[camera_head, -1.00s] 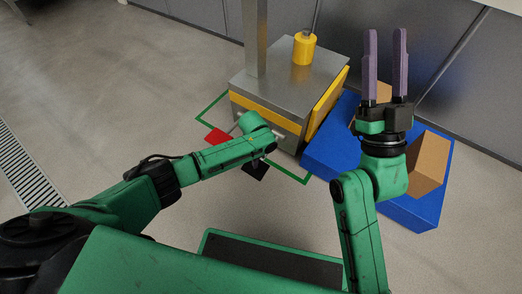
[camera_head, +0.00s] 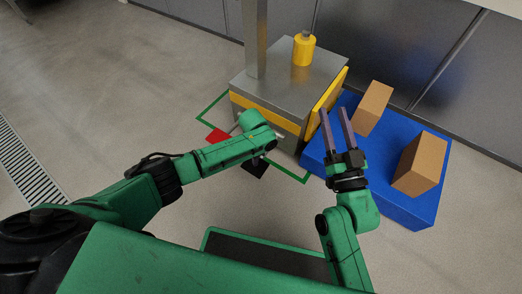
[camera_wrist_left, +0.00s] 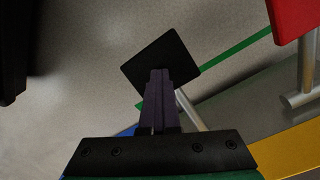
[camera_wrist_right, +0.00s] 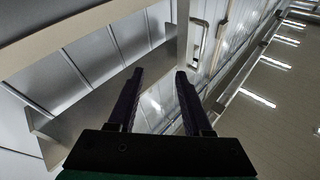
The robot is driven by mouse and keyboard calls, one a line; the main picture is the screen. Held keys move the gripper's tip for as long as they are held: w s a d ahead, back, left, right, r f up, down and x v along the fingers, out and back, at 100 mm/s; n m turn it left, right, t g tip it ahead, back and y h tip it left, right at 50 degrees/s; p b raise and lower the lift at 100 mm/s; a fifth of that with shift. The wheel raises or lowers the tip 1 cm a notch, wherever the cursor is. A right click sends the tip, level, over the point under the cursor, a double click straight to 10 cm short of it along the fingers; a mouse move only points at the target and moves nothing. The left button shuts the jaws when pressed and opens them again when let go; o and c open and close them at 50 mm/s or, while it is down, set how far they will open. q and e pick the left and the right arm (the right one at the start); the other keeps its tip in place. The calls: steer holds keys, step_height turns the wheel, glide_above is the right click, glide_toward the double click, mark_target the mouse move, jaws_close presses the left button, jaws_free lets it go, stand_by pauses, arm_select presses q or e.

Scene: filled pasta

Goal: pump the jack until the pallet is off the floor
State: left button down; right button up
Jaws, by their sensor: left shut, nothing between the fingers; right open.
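The jack is a grey metal box (camera_head: 290,85) with a yellow band, a post and a yellow cylinder on top. A red pedal (camera_head: 218,136) and a black pedal (camera_head: 255,168) stick out at its near side. The left wrist view shows the black pedal (camera_wrist_left: 160,50) and red pedal (camera_wrist_left: 295,15). My left gripper (camera_wrist_left: 158,75) is shut and empty, its tips in front of the black pedal; contact is unclear. The blue pallet (camera_head: 385,150) is right of the jack; I see no clear gap beneath it. My right gripper (camera_head: 334,110) is open and empty, over the pallet's left part.
Two cardboard boxes (camera_head: 373,108) (camera_head: 420,163) are on the pallet. A yellow plate (camera_head: 325,102) stands between jack and pallet. A green outline (camera_head: 212,104) marks the floor around the jack. Grey cabinets (camera_head: 385,45) stand behind. The floor at left is clear.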

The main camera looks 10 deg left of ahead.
arm_select(q)
steer(key=shift+w+d+r+p, duration=0.1)
steer(key=shift+r+p, duration=0.95)
steer(key=shift+p, duration=0.1)
steer(key=shift+r+p, duration=0.95)
steer(key=shift+p, duration=0.1)
steer(key=shift+r+p, duration=0.2)
steer(key=shift+p, duration=0.1)
steer(key=shift+f, duration=0.15)
arm_select(e)
steer(key=s+f+g, duration=0.4)
steer(key=s+f, duration=0.2)
steer(key=f, duration=0.3)
steer(key=s+a+f+g+h, duration=0.1)
steer(key=s+f+g, duration=0.3)
steer(key=f, duration=0.6)
steer(key=shift+s+a+m, duration=0.25)
steer(key=shift+s+m, duration=0.05)
steer(key=shift+s, duration=0.8)
arm_select(q)
steer(key=shift+f, duration=0.1)
